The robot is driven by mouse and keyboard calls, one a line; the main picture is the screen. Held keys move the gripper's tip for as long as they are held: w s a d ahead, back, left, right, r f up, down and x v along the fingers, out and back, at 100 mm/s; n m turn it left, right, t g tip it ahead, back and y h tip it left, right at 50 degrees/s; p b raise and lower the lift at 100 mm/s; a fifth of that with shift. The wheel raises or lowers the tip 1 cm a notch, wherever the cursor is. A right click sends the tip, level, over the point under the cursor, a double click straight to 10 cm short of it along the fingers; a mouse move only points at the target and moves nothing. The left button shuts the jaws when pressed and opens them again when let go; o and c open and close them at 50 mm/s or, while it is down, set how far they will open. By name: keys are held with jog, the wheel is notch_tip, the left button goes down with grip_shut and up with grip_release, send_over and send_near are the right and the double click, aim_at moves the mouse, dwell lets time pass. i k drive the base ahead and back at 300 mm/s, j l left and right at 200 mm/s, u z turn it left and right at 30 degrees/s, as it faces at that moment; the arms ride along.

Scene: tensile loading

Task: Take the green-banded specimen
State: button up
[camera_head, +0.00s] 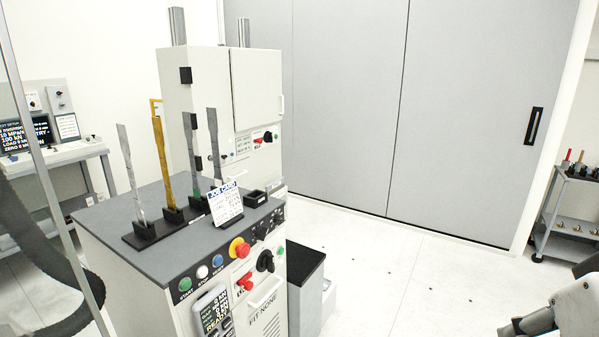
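Several upright flat specimens stand in a black rack (141,238) on the grey top of a cabinet. From left they are a silver one (130,172), a yellow-gold one (162,160), a grey one (190,145) and a darker grey one (214,150). The grey one seems to have a faint greenish patch low down, but I cannot make out a clear green band on any. A job card (226,202) hides the lower front of the right end. Pale parts of my arm show at the bottom right corner, away from the rack; my gripper is not visible.
The cabinet front carries buttons, a red knob (239,248) and a handheld display (214,310). A tall white machine (200,85) stands behind. A desk with a monitor is at left, a grey cart (574,205) at far right. The floor between is clear.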

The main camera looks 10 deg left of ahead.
aim_at(196, 188)
jog(key=i, duration=2)
jog(key=i+u, duration=0.15)
jog(key=u, duration=0.3)
jog(key=i+u, duration=0.1)
jog(key=u, duration=0.35)
jog(key=i+l+u, duration=0.1)
jog(key=u, duration=0.3)
jog(key=i+l+u, duration=0.1)
jog(key=u, duration=0.35)
